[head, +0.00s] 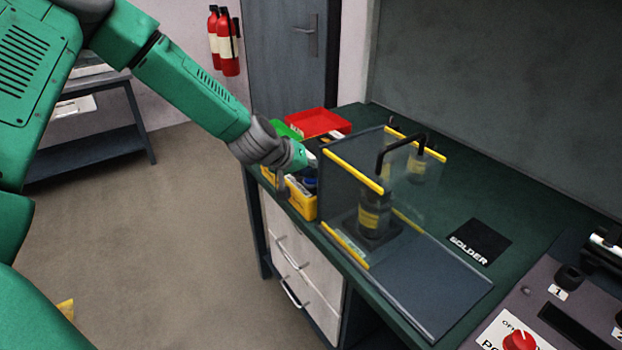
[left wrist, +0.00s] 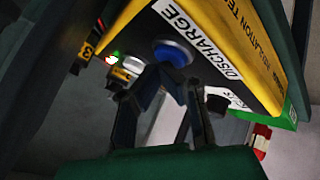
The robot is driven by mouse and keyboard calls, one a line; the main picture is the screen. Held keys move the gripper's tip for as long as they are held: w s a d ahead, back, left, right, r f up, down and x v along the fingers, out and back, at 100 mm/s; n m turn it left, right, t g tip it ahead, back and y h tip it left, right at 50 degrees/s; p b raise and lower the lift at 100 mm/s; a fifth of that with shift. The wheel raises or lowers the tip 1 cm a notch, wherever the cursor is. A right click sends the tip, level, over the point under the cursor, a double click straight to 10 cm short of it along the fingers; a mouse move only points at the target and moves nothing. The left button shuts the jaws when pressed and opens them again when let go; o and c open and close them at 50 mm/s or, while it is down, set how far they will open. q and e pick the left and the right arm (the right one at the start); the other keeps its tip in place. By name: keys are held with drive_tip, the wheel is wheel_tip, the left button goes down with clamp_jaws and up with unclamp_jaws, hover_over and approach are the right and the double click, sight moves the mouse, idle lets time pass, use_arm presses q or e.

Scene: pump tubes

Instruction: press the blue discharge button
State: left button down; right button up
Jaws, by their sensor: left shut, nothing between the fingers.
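The blue discharge button (left wrist: 172,53) is a round knob on the yellow insulation tester box (left wrist: 215,25), beside a white label reading DISCHARGE (left wrist: 195,40). In the head view the yellow box (head: 306,207) stands at the left edge of the bench, and a bit of blue (head: 310,182) shows beside my gripper. My left gripper (left wrist: 168,76) is shut and empty, its tips just below the button in the left wrist view. I cannot tell whether they touch it. In the head view the left gripper (head: 287,178) is over the box and partly hides it. My right gripper is not in view.
A clear screen with yellow edges (head: 352,170) and a black, yellow-banded device (head: 373,215) stand just right of the box. A red tray (head: 318,122) lies behind. A SOLDER mat (head: 476,242) and a control panel (head: 545,310) are farther right.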

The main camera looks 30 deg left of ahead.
use_arm(q)
drive_tip(key=shift+f, duration=0.25)
idle(0.4)
drive_tip(key=shift+r+p, duration=0.85)
drive_tip(key=shift+r, duration=0.25)
wheel_tip(320, 180, up, 5)
drive_tip(key=p, duration=0.4)
drive_tip(key=shift+f, duration=0.1)
idle(0.4)
